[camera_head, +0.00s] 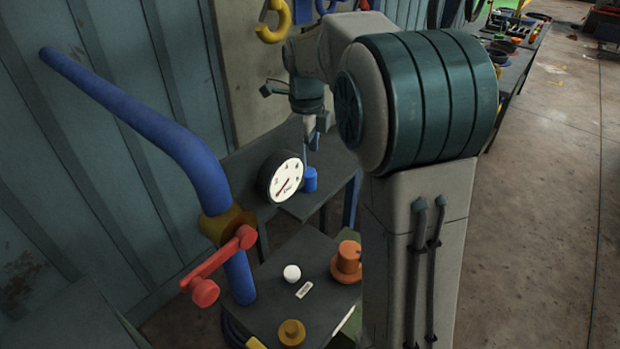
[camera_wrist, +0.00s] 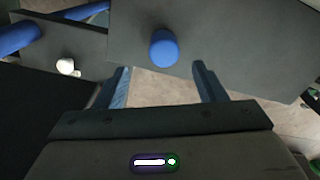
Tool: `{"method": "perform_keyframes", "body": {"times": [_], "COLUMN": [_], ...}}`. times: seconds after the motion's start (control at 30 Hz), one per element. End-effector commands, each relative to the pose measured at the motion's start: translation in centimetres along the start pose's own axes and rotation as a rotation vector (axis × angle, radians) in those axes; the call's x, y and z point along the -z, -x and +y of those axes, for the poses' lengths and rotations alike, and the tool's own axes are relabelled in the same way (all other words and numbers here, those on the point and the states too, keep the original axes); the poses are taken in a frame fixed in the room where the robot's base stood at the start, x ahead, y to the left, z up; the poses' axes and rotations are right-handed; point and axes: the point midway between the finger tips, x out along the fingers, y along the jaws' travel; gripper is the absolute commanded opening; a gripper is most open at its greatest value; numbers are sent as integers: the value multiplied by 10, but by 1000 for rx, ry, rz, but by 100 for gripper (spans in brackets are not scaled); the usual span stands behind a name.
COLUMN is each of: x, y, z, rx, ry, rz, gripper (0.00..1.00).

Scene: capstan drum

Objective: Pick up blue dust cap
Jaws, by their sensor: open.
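The blue dust cap (camera_head: 310,181) is a small blue cylinder on the dark grey tabletop, just right of a round gauge in the head view. In the wrist view the cap (camera_wrist: 164,48) sits on the grey surface, ahead of the gap between my fingers. My gripper (camera_wrist: 162,68) is open, with one finger on each side of the picture and nothing between them. In the head view my gripper (camera_head: 311,146) is small and partly unclear, pointing down above the cap. The cap looks apart from the fingers.
A white-faced gauge (camera_head: 284,177) stands close left of the cap. A blue pipe (camera_head: 150,125) with a red valve handle (camera_head: 220,266) rises at left. A lower table holds a white ball (camera_head: 292,272), an orange cap (camera_head: 347,262) and a yellow-brown knob (camera_head: 292,332).

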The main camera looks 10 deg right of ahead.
Motion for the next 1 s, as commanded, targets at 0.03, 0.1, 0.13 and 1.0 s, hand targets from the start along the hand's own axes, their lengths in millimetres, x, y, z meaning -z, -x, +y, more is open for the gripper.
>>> {"method": "perform_keyframes", "body": {"times": [0.03,0.1,0.13,1.0], "x": [1,1,0,3], "y": [-6,-10,-12,-64], "z": [-1,-1,0,-4], "rx": [-2,-1,0,-3], "ry": [-1,0,0,0], "rz": [0,0,0,-4], "gripper": [64,64,64,16]}}
